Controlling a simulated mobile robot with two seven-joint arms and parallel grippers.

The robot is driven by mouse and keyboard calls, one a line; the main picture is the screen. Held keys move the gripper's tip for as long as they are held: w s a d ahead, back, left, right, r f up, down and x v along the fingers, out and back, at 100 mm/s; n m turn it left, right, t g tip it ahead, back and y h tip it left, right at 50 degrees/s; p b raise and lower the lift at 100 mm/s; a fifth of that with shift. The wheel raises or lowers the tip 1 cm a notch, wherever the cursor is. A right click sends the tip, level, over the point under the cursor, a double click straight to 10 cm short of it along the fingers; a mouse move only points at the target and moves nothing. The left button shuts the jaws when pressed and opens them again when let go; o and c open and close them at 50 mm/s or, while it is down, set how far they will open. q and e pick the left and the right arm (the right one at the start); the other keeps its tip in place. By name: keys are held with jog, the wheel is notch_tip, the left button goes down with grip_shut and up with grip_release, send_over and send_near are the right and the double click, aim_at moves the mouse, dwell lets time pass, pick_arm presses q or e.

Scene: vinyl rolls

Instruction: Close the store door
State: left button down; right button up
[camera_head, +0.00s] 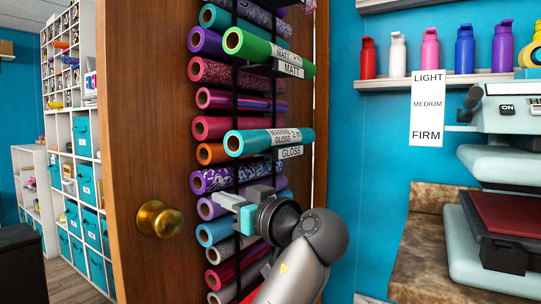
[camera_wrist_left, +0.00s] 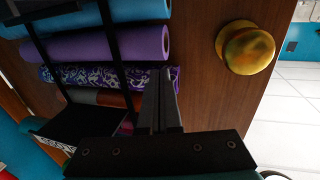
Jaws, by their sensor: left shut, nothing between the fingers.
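The store door (camera_head: 142,120) is brown wood and stands open, with another room showing past its left edge. Its brass knob (camera_head: 158,219) is at the lower left of the door; the knob also shows at the upper right of the left wrist view (camera_wrist_left: 247,47). My left gripper (camera_head: 218,201) is in front of the door, to the right of the knob and apart from it, near the vinyl rolls. In the left wrist view its fingers (camera_wrist_left: 160,98) are shut together with nothing between them. Whether they touch a roll I cannot tell. My right gripper is not in view.
A black rack of colored vinyl rolls (camera_head: 240,146) hangs on the door. White shelves with teal bins (camera_head: 86,181) stand beyond the opening. At right are a heat press (camera_head: 505,162), a counter (camera_head: 412,250) and a shelf with bottles (camera_head: 430,80). Floor shows at lower left.

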aim_at(198, 194)
pick_arm(q)
jog(key=shift+w+a, duration=0.1)
jog(key=shift+a, duration=0.15)
jog(key=w+a, duration=0.1)
jog(key=a, duration=0.2)
jog(key=w+a, duration=0.1)
jog(key=a, duration=0.1)
jog(key=shift+w+p, duration=0.3)
jog(key=shift+p, duration=0.1)
jog(key=shift+w+a, duration=0.1)
jog(key=shift+a, duration=0.1)
jog(key=w+a, duration=0.2)
jog(key=a, duration=0.1)
jog(key=w+a+p, duration=0.1)
jog(key=shift+a, duration=0.4)
jog(key=shift+w, duration=0.15)
